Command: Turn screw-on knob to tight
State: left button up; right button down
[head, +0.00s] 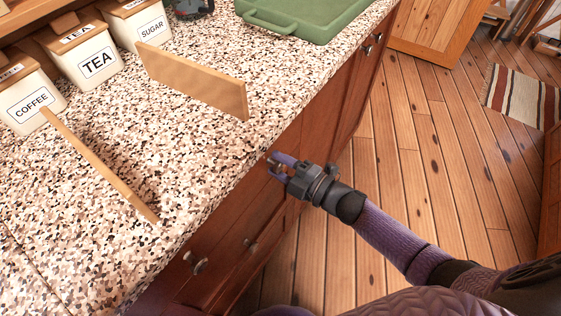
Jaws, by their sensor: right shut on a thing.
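My right gripper (281,167) reaches in from the lower right to the wooden cabinet front, just below the counter edge. Its fingers are closed around a small knob (279,168) at the cabinet front. The knob is mostly hidden by the fingers, so its turn and how tightly it sits cannot be made out. My left gripper is not in view.
Other metal knobs (196,262) show on the cabinet fronts. The speckled counter (200,170) bears two upright wooden boards (195,82), labelled canisters (92,60) and a green tray (300,20). The plank floor (430,150) is open on the right.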

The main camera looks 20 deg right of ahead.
jog(key=shift+m, duration=0.9)
jog(key=shift+m+p, duration=0.35)
jog(key=shift+m, duration=1.05)
jog(key=shift+c, duration=1.1)
grip_release()
